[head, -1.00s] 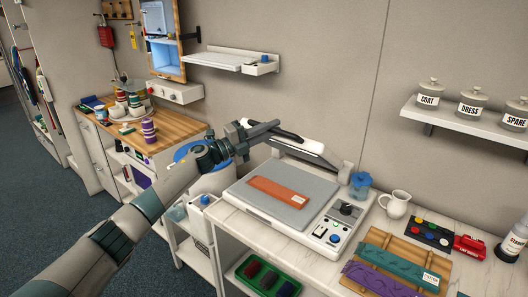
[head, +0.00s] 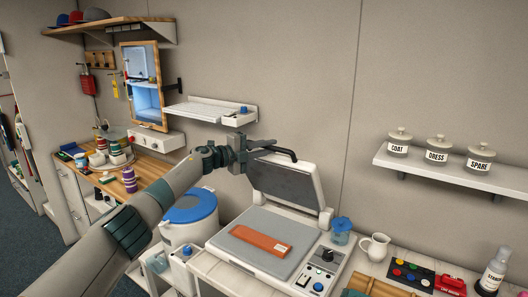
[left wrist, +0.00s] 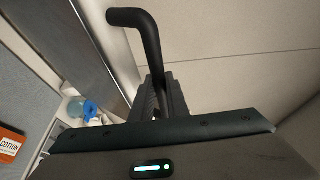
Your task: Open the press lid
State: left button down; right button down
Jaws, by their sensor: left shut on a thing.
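The press (head: 222,243) stands on the white counter. Its lid (head: 287,183) is raised steeply at the back, with its grey inner face turned toward me. My left gripper (head: 243,152) is shut on the black lid handle (head: 278,149) at the lid's upper edge. In the left wrist view, the bent handle (left wrist: 150,40) runs down between my fingers (left wrist: 165,97), and the lid (left wrist: 75,45) slants at the left. An orange cloth piece (head: 262,242) with a white label lies flat on the press bed. My right gripper is not in view.
A white bin with a blue lid (head: 190,207) stands left of the press. A blue flower-like item (head: 341,232) and a white jug (head: 374,247) stand to its right. Shelves hang on the wall, one with labelled jars (head: 437,149). The space above the press bed is clear.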

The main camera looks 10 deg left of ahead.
pick_arm(q)
jog(key=shift+w+d+r, duration=0.25)
jog(key=shift+w+r, duration=0.05)
jog(key=shift+w, duration=0.2)
jog(key=c, duration=2)
grip_release()
jog(key=b+v, duration=0.5)
jog(key=v, duration=1.2)
jog(key=shift+s+r, duration=0.15)
jog(key=shift+r, duration=0.05)
